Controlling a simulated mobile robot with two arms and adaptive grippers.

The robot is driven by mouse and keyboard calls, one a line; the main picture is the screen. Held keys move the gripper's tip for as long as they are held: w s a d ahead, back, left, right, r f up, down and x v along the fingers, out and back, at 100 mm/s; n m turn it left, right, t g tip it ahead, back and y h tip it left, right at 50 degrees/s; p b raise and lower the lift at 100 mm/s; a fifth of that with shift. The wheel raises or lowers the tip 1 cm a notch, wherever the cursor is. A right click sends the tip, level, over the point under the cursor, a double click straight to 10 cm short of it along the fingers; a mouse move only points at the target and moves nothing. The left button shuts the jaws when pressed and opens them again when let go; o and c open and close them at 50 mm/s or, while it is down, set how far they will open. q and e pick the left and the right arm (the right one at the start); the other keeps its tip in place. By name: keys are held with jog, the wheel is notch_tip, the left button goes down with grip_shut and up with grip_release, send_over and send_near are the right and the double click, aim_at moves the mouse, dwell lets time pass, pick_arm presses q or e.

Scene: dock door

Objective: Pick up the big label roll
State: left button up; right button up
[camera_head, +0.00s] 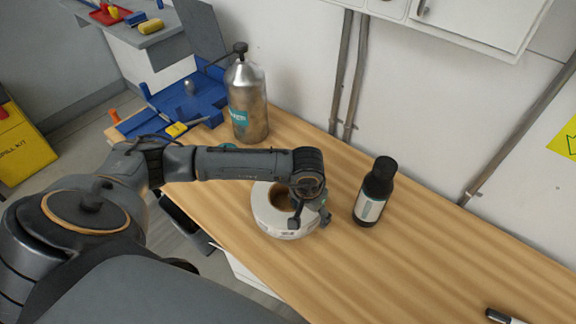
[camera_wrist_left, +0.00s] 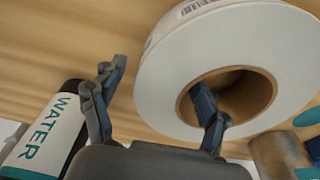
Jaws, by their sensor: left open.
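The big label roll (camera_head: 266,214) is a thick white ring with a brown core, lying flat on the wooden bench in the head view. It fills the upper right of the left wrist view (camera_wrist_left: 225,48). My left gripper (camera_head: 310,219) is open at the roll's right side, partly covering it. In the left wrist view its fingers (camera_wrist_left: 158,92) straddle the roll's wall: one finger is over or in the core hole, the other is outside the rim. Whether either finger touches the roll, I cannot tell. My right gripper is in neither view.
A black bottle (camera_head: 375,192), labelled WATER in the left wrist view (camera_wrist_left: 42,132), stands right of the roll. A metal flask (camera_head: 247,98) and a blue tray (camera_head: 190,100) with tools are behind left. A marker (camera_head: 503,316) lies front right. The bench (camera_head: 440,255) right of the bottle is mostly clear.

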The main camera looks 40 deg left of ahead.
pick_arm(q)
grip_shut()
jog(key=shift+w+r, duration=0.1)
jog(key=shift+r, duration=0.1)
